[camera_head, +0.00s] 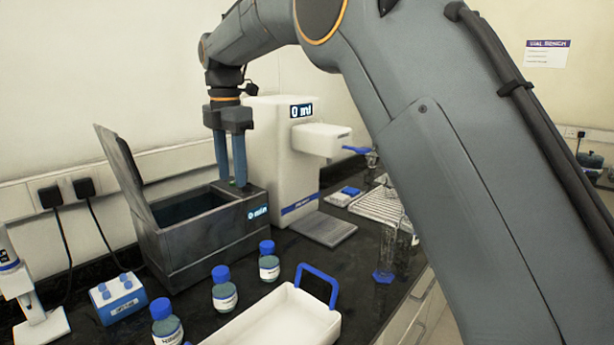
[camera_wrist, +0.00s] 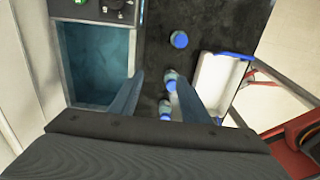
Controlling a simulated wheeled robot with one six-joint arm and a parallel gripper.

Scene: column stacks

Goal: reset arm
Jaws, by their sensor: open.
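My gripper (camera_head: 231,160) is open and empty, pointing down above the right end of the grey water bath (camera_head: 215,240). The bath's lid stands raised at its left and its display reads 0 min. In the wrist view my gripper (camera_wrist: 160,98) shows two blue fingers spread apart, with nothing held between them. The bath's bluish basin (camera_wrist: 95,65) lies to the left of the fingers there. My arm crosses the head view from the upper left to the right and hides part of the bench.
Blue-capped bottles (camera_head: 224,290) stand in front of the bath, beside a white tray (camera_head: 280,322) with a blue handle. A white dispenser (camera_head: 275,150) reading 0 ml stands behind to the right. A small blue-and-white box (camera_head: 118,298) sits at the left. Dark bench shows between them.

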